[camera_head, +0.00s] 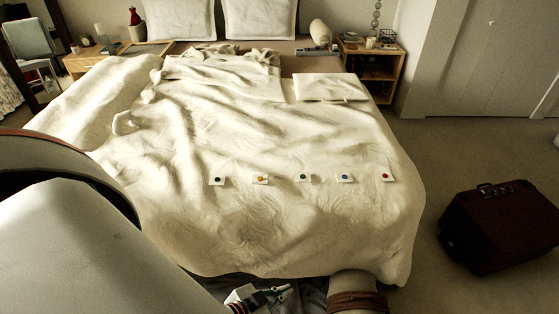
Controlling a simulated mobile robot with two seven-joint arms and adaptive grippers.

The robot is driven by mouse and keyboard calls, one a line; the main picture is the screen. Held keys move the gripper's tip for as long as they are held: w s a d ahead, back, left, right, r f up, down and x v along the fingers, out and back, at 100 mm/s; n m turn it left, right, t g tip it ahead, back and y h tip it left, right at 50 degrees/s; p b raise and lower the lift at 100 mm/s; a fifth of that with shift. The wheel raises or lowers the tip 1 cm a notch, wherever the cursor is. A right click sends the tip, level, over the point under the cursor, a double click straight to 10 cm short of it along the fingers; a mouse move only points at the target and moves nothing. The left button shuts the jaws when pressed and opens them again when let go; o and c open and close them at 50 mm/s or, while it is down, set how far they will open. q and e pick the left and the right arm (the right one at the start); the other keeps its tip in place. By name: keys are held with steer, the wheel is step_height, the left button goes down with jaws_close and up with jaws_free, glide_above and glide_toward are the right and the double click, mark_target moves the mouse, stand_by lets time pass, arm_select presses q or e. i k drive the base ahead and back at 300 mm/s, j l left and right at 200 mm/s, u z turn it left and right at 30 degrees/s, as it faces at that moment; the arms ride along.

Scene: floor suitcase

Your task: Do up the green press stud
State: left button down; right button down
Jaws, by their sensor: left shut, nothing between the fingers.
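The green press stud (304,177) is a small green dot on a white tab, in the middle of a row of similar tabs across the bed cover. Whether its halves are joined is too small to tell. My left gripper (262,297) is at the bottom edge, partly cut off. It is shut and empty, low in front of the bed and well apart from the green stud. My right gripper does not show.
A black stud (217,180) and an orange stud (260,179) lie left of the green one; a blue stud (344,177) and a red stud (385,176) lie right. The bed cover (290,235) is wrinkled. A dark red suitcase (505,230) lies on the floor at right.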

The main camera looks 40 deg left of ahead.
mark_target(299, 177)
steer(key=u, duration=0.9)
